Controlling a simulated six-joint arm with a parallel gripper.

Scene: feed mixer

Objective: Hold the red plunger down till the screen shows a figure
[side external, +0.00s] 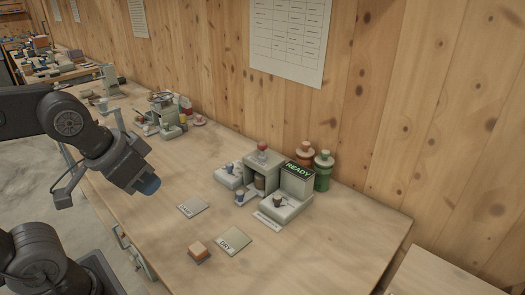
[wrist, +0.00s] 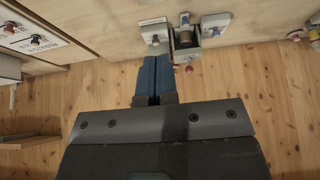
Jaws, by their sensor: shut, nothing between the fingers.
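The red plunger (side external: 263,146) stands upright on top of a small grey housing (side external: 262,163) near the wall, with a dark jar-like part inside the housing's opening. The screen (side external: 298,168) beside it, to the right, reads READY in green. My gripper (side external: 148,186) is above the bench's left front part, well to the left of the plunger and apart from it. Its blue fingers are shut and empty, and they also show together in the wrist view (wrist: 153,78). A small red spot in the wrist view, just right of the fingertips, may be the plunger.
A DRY card (side external: 234,240), a second card (side external: 193,207) and an orange-topped block (side external: 199,251) lie on the bench front. Green (side external: 323,171) and orange (side external: 305,153) containers stand behind the screen. A cluttered apparatus (side external: 163,112) stands farther left. The right front bench is clear.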

